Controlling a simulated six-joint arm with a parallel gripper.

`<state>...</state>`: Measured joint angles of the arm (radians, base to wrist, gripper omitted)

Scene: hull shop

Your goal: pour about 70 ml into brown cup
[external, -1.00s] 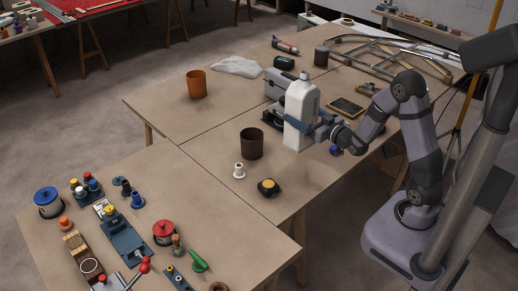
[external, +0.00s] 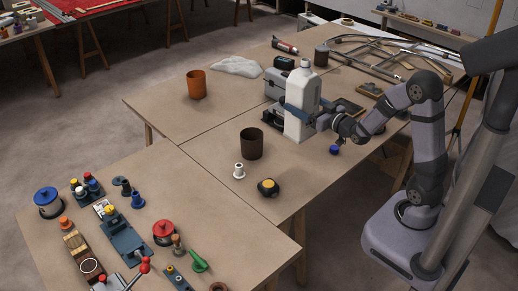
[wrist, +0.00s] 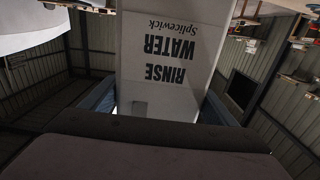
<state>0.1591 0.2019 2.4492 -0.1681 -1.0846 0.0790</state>
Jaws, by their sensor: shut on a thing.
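My gripper (external: 309,112) is shut on a white jug (external: 301,92), its blue fingers on either side of the jug. The jug is upright; whether its base touches the table I cannot tell. In the wrist view the jug (wrist: 165,75) shows the label "RINSE WATER Splicewick" upside down. The brown cup (external: 251,145) stands upright on the table, to the left of and nearer the camera than the jug, apart from it. Its contents are hidden. A small blue cap-like piece (external: 334,150) lies on the table below my gripper.
An orange cup (external: 196,85) stands farther back left, and a dark cup (external: 321,56) at the back. A white spool (external: 239,171) and a yellow-black tape measure (external: 268,187) sit near the brown cup. Grey toolbox (external: 281,82) is behind the jug. Table left of the brown cup is clear.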

